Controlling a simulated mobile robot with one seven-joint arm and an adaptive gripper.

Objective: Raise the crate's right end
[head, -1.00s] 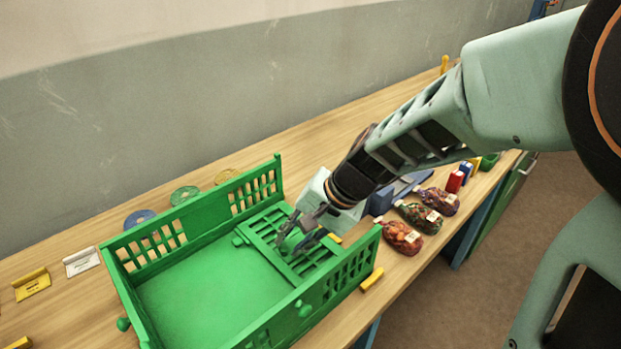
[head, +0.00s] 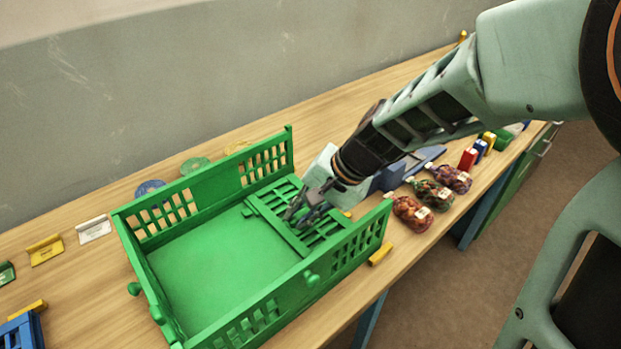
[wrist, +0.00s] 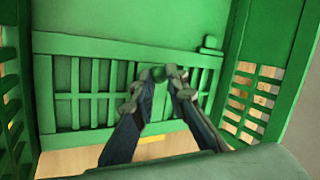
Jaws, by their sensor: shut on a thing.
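The green crate (head: 205,268) stands on the table with its long slatted sides upright. Its right end (head: 268,210), a slatted panel, is tipped inward and lies low between the long sides. It fills the middle of the wrist view (wrist: 90,95). My gripper (head: 302,214) reaches down over this panel from the right. In the wrist view my gripper (wrist: 160,80) is shut on a small green knob (wrist: 158,72) at the panel's middle. The fingers partly hide the knob.
Several filled net sacks (head: 411,212) lie to the right of the crate near the table's front edge. A yellow block (head: 380,255) is close to the crate's right front corner. Round discs (head: 195,166) lie behind it. The crate's floor is empty.

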